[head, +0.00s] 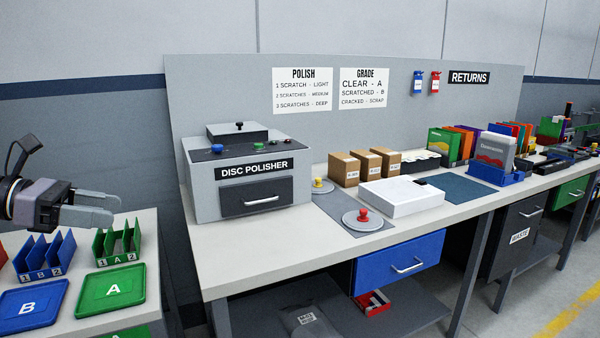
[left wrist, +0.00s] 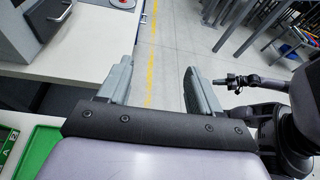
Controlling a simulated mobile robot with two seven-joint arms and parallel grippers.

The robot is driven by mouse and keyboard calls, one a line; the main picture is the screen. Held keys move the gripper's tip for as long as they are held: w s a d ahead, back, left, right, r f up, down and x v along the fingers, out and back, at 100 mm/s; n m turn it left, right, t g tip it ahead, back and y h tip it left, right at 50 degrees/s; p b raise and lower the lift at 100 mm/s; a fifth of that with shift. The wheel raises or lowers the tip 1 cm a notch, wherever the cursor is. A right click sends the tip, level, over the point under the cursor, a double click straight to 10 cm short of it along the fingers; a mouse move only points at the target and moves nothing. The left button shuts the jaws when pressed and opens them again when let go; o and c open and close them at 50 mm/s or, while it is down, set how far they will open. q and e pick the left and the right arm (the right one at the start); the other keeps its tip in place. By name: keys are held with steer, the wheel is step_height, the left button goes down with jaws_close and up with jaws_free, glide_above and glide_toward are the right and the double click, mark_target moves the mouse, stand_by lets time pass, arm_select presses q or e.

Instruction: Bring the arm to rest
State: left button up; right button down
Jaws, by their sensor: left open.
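My left gripper (head: 112,207) comes in from the left edge in the head view. It is open and empty, with its two fingers apart. It hangs in the air above the side table with the green and blue trays, left of the disc polisher (head: 255,182). In the left wrist view the open fingers (left wrist: 158,82) have only floor between them, beside the bench edge. A dark arm link, likely mine, shows at the right of that view. My right gripper is not in the head view.
The side table holds a green tray (head: 112,287), a blue tray (head: 30,305) and upright slotted racks. The long bench (head: 250,240) carries the polisher, brown boxes (head: 362,167), a white device (head: 400,194) and a blue crate (head: 495,174). A blue drawer (head: 398,262) sits below. Floor aisle is open.

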arm_select(q)
steer(key=w+d+f+n+t+h, duration=0.1)
steer(key=d+f+n+t+h, duration=0.25)
steer(key=d+f+n, duration=0.65)
steer(key=s+d+f+n+t+y+p, duration=0.3)
steer(key=f+n+t, duration=0.45)
steer(key=n, duration=0.65)
steer(key=s+f+n+g+y, duration=0.6)
steer(key=s+f+n+y, duration=0.5)
steer(key=s+f+n, duration=1.1)
steer(key=shift+d+f+n+y, duration=0.25)
steer(key=shift+f+n+y, duration=0.05)
steer(key=shift+f+y, duration=0.05)
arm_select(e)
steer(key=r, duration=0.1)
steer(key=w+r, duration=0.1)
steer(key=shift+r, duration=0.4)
